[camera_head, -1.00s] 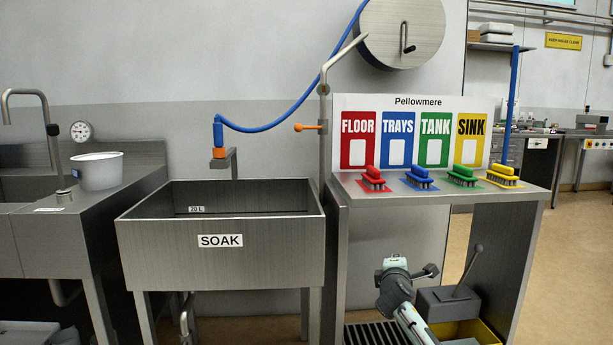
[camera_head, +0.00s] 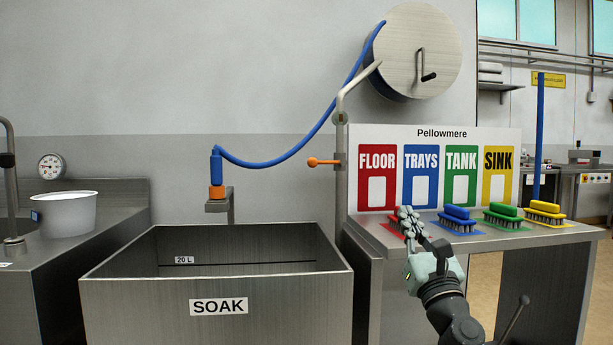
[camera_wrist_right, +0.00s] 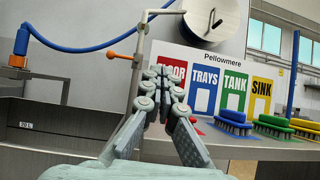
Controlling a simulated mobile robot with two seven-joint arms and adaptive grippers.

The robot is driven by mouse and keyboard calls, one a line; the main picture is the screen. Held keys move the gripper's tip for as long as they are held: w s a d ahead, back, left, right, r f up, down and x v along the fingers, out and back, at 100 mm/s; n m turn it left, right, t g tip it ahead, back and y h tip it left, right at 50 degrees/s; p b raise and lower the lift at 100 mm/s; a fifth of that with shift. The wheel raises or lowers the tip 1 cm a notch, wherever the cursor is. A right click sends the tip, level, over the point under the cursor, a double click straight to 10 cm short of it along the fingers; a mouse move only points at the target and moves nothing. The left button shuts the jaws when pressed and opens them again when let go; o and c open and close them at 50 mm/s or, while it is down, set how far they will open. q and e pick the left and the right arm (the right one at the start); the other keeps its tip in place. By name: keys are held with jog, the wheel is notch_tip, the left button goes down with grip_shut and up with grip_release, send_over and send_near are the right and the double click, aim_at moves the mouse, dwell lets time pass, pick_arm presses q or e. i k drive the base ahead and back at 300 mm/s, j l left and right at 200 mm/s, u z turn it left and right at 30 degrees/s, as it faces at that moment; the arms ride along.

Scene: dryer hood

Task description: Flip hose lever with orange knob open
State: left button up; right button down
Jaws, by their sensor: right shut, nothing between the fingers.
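The hose lever with an orange knob (camera_head: 313,162) sticks out to the left from the upright metal pipe (camera_head: 341,190), roughly level. It also shows in the right wrist view, its orange knob (camera_wrist_right: 112,55) up and left of the fingertips. My right gripper (camera_head: 405,214) is shut and empty, in front of the red brush, below and right of the lever and apart from it. In the right wrist view the gripper (camera_wrist_right: 164,72) points toward the board and pipe. The blue hose (camera_head: 280,160) runs from the reel to a nozzle (camera_head: 216,170) above the sink. My left gripper is not in view.
Red (camera_head: 394,224), blue (camera_head: 457,218), green (camera_head: 503,215) and yellow (camera_head: 545,211) brushes stand on the steel side table (camera_head: 385,245). A board (camera_head: 440,145) stands behind them. The soak sink (camera_head: 120,290) is left of the pipe. The air before the lever is clear.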

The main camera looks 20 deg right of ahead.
aim_at(312, 162)
jog(key=i+j, duration=0.1)
jog(key=i, duration=0.3)
jog(key=i+j, duration=0.1)
jog(key=i, duration=0.35)
